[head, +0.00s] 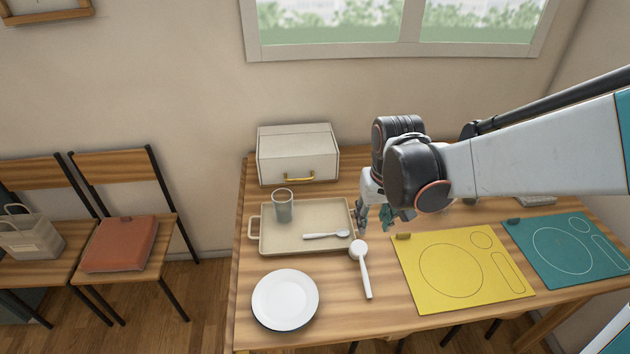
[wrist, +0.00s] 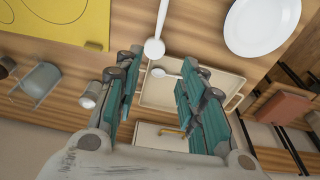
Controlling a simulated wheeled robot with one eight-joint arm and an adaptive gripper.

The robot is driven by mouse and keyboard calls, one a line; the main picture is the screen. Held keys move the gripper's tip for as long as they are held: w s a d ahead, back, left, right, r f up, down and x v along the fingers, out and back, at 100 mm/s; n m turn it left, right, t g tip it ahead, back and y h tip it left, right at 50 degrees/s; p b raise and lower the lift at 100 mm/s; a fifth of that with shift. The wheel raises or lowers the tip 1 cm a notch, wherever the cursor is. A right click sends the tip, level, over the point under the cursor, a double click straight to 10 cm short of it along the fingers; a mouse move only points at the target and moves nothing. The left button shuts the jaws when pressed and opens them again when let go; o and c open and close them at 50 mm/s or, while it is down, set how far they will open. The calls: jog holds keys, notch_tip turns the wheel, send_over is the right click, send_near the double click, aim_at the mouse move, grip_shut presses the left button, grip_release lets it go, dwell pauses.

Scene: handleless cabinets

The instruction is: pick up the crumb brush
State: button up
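A white long-handled tool with a round head (head: 362,262), which may be the crumb brush, lies on the wooden table between the tray and the yellow mat. Its bristles cannot be made out. In the wrist view its head (wrist: 154,48) shows near the fingertips. My gripper (head: 375,222) points down above the table, just beyond the tool's head and by the tray's right edge. In the wrist view my gripper (wrist: 163,57) has its two fingers apart with nothing held between them.
A beige tray (head: 270,241) holds a glass (head: 283,206) and a spoon (head: 326,235). A white plate (head: 285,299) is in front. A white box (head: 297,153) stands behind. Yellow (head: 480,293) and teal (head: 560,225) mats lie right. A pale object (head: 536,200) is partly hidden by my arm.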

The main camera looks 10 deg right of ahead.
jog(key=w+f+g, duration=0.2)
jog(key=w+f, duration=0.1)
jog(key=f, duration=0.4)
jog(key=b, duration=0.3)
send_over(363, 263)
jog(key=f, duration=0.9)
jog(key=shift+w+a+f, duration=0.25)
jog(key=shift+a+f, duration=0.1)
jog(key=shift+s+d+f+b, duration=0.1)
jog(key=shift+d+f+b, duration=0.1)
jog(key=shift+f+b, duration=0.85)
jog(key=shift+s+d+f+b, duration=0.15)
jog(key=shift+f+b, duration=0.2)
jog(key=shift+f, duration=1.3)
jog(key=shift+r, duration=0.1)
grip_shut()
